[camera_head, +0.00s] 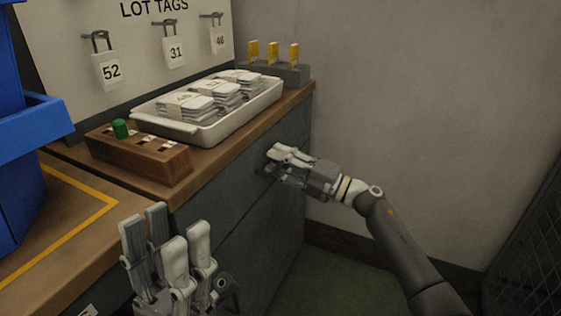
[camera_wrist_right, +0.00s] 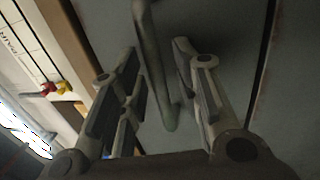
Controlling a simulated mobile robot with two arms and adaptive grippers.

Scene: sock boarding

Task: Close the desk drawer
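The desk drawer front (camera_head: 240,190) is a dark grey panel below the wooden desktop, with a thin seam under it. It looks about flush with the desk face, but a small gap is hard to rule out. My right gripper (camera_head: 274,162) is at the drawer front. In the right wrist view the bar handle (camera_wrist_right: 154,75) stands between the spread fingers of that gripper (camera_wrist_right: 156,62). Whether a finger touches it is unclear. My left gripper (camera_head: 166,232) is open and empty, fingers up, in front of the desk at lower left.
On the desktop are a white tray (camera_head: 190,132) of packed bundles, a wooden block (camera_head: 140,160) with a green peg, and a grey rack (camera_head: 290,74) with yellow pieces. Blue bins (camera_head: 30,125) stand at left. A wall (camera_head: 430,100) bounds the right.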

